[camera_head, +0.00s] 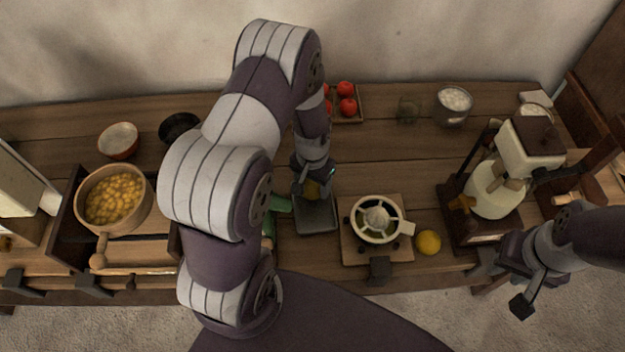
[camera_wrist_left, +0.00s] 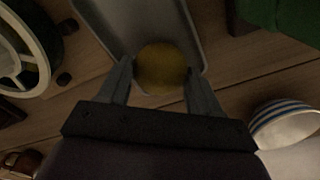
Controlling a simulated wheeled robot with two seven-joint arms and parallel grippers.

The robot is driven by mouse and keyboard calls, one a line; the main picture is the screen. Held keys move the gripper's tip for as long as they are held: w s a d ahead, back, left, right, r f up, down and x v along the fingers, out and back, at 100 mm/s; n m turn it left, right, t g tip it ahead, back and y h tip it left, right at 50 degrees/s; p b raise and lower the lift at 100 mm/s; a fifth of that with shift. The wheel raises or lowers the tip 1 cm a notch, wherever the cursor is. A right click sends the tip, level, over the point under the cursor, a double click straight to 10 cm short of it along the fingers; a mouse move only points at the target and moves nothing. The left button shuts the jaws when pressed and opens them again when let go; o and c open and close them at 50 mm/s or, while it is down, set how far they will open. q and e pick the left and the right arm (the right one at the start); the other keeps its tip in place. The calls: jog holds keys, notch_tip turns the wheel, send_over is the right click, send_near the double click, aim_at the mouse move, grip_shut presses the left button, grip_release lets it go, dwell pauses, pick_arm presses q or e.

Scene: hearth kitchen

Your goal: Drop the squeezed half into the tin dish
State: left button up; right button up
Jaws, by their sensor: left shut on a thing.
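The squeezed half, a yellow lemon half (camera_head: 312,189), is held between the fingers of my left gripper (camera_head: 312,176). In the left wrist view the half (camera_wrist_left: 162,68) sits between the two fingertips (camera_wrist_left: 160,82), its round yellow skin showing; its cut face is hidden. The tin dish (camera_head: 317,218) is a grey rectangular tray on the table, just below the held half in the head view. Its grey rim (camera_wrist_left: 190,22) shows behind the half in the left wrist view. My right gripper (camera_head: 508,288) is at the lower right, away from the dish; its jaws are unclear.
A juicer (camera_head: 377,219) on a wooden board stands right of the dish, with a whole lemon (camera_head: 428,242) beside it. A green object (camera_head: 270,215) is close on the left. A striped bowl (camera_wrist_left: 285,124) shows in the wrist view. Tomatoes (camera_head: 347,106) lie in a back tray.

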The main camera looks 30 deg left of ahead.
pick_arm(q)
jog(key=shift+d+f, duration=0.1)
jog(key=shift+f, duration=0.1)
jog(key=o, duration=1.3)
jog(key=shift+c, duration=0.2)
jog(key=shift+r, duration=0.1)
notch_tip(320, 180, up, 9)
jog(key=p, duration=0.8)
jog(key=shift+s, duration=0.1)
